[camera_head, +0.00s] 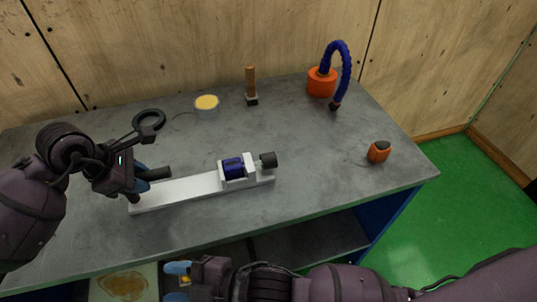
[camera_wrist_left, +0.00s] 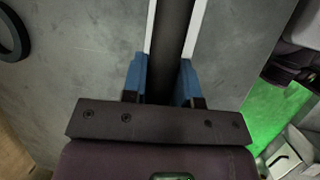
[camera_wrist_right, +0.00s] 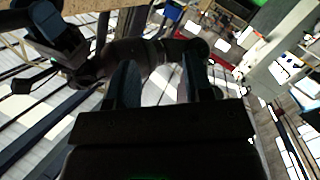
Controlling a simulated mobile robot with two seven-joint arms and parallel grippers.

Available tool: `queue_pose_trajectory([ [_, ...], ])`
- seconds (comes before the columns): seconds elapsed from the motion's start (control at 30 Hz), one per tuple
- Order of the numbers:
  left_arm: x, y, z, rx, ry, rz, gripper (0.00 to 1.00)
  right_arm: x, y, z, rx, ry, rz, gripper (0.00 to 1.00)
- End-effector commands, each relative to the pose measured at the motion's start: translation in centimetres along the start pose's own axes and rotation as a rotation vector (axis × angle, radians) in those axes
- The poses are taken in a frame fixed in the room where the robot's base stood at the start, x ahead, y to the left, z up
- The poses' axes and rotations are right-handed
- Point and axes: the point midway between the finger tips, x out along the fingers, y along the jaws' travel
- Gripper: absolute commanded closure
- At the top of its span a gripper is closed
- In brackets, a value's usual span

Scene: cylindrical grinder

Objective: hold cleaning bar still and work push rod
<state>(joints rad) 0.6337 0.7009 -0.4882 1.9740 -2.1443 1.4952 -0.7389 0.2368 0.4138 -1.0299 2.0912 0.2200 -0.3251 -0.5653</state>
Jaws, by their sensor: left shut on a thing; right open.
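A small white machine with a long flat base (camera_head: 185,190) lies on the grey table. It carries a blue cylinder (camera_head: 233,168) and a dark knob (camera_head: 268,159) at its right end. My left gripper (camera_head: 141,180) is at the machine's left end, shut on a dark bar (camera_head: 158,173). In the left wrist view the bar (camera_wrist_left: 172,40) runs between the two blue fingers (camera_wrist_left: 162,78), above the white base. Which part is the push rod I cannot tell. My right gripper (camera_head: 177,282) is open and empty, below the table's front edge; its fingers (camera_wrist_right: 160,82) show apart.
On the table (camera_head: 300,130) stand a black ring (camera_head: 149,119), a tin with yellow contents (camera_head: 207,105), a wooden-handled brush (camera_head: 251,85), an orange base with a blue hose (camera_head: 321,83) and a small orange-black object (camera_head: 379,152).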

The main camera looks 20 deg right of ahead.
Motion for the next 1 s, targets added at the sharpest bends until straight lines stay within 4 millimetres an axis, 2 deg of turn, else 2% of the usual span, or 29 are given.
queue_pose_trajectory([
  [0.03,0.1,-0.1,-0.1,0.0,0.001,-0.002,1.0,0.7,1.2,-2.3,0.027,0.052,0.014,0.53],
  [0.1,0.1,-0.1,-0.1,0.0,0.001,-0.002,1.0,1.0,2.9,-4.0,0.085,0.089,0.025,0.53],
  [0.2,0.1,-0.1,-0.1,0.0,0.001,-0.002,1.0,0.9,5.7,-4.5,0.198,0.09,0.028,0.53],
  [0.27,0.1,-0.1,-0.1,0.0,0.0,-0.002,1.0,0.6,7.5,-3.6,0.279,0.065,0.028,0.53],
  [0.47,0.1,-0.1,-0.1,-0.001,0.001,-0.002,1.0,-1.8,13.3,1.1,0.562,-0.078,0.043,0.53],
  [0.6,0.1,-0.1,-0.1,-0.001,0.001,-0.002,1.0,-4.5,17.8,4.5,0.779,-0.193,0.08,0.53],
  [0.7,0.1,-0.1,-0.1,-0.001,0.001,-0.002,1.0,-6.5,20.8,6.2,0.932,-0.271,0.107,0.53],
  [0.9,0.1,-0.1,-0.1,-0.001,0.001,-0.002,1.0,-9.4,25.3,7.8,1.209,-0.448,0.133,0.53],
  [1.0,0.1,-0.1,-0.1,-0.001,0.001,-0.002,1.0,-9.8,26.4,7.8,1.315,-0.569,0.124,0.53],
])
